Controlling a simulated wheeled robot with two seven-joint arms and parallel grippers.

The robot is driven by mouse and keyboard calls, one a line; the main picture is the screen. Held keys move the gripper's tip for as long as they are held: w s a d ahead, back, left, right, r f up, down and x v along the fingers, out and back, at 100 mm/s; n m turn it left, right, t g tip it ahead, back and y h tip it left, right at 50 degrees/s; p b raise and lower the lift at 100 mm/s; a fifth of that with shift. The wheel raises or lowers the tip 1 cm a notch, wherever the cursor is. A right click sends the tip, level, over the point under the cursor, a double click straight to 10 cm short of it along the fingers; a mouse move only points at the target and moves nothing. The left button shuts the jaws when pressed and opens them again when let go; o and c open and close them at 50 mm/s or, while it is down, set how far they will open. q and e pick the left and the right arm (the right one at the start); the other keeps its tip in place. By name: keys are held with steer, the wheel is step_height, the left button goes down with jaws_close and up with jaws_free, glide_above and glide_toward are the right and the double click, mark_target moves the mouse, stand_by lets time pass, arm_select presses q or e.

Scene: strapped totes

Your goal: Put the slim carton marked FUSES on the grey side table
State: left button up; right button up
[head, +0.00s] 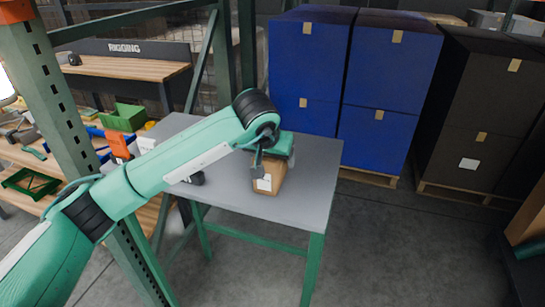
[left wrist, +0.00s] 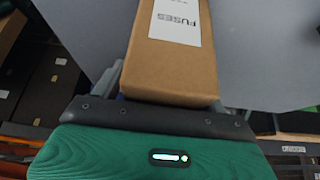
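The slim brown carton (head: 268,177) is at the grey side table (head: 312,185), in its middle part. Its white label reads FUSES on the carton in the left wrist view (left wrist: 172,72). My left gripper (head: 268,160) reaches over the table from the left, and its fingers lie along both sides of the carton, close against it. The gripper looks shut on the carton. One finger is partly hidden behind the carton in the left wrist view. I cannot tell whether the carton's underside touches the tabletop. My right gripper is not in view.
A green upright post (head: 60,110) stands at left, near shelves with a green bin (head: 124,117). Blue stacks (head: 308,70) stand behind the table. Its right part is bare.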

mark_target(265, 158)
arm_select(q)
steer(key=shift+r, duration=0.1)
steer(key=shift+s+r, duration=0.1)
steer(key=shift+r, duration=0.2)
steer(key=b+v, duration=0.1)
steer(key=v, duration=0.8)
steer(key=shift+s+a+r, duration=0.15)
steer(key=shift+s+r, duration=0.05)
steer(key=shift+r, duration=0.15)
steer(key=shift+b+v, duration=0.3)
steer(key=shift+v, duration=0.5)
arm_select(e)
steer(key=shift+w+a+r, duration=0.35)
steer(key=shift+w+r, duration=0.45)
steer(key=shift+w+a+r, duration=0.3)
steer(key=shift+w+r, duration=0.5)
